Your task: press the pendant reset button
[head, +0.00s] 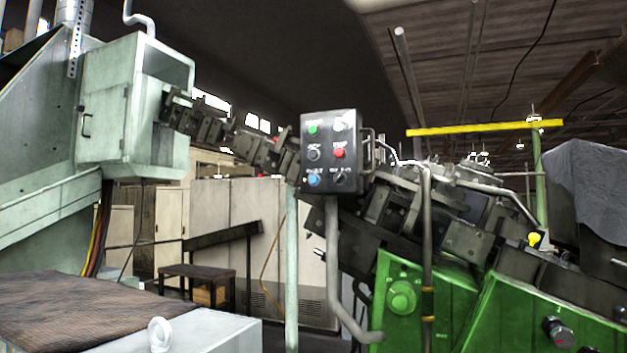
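The pendant (355,158) is a dark control box near the middle of the head view, facing me. It carries a green button (312,129), a whitish button (341,126), a black knob (313,154), a red button (338,153), a blue button (314,180) and another black knob (339,179). The small labels are too blurred to read, so I cannot tell by its text which one is the reset button. Neither of my grippers is in view, and nothing touches or covers the front of the pendant.
A grey pipe (334,270) runs down below the pendant. Green machinery (420,295) stands at lower right, with dark blocky parts behind. A pale green housing (120,105) stands at left. A grey surface with a lifting ring (160,335) lies at lower left.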

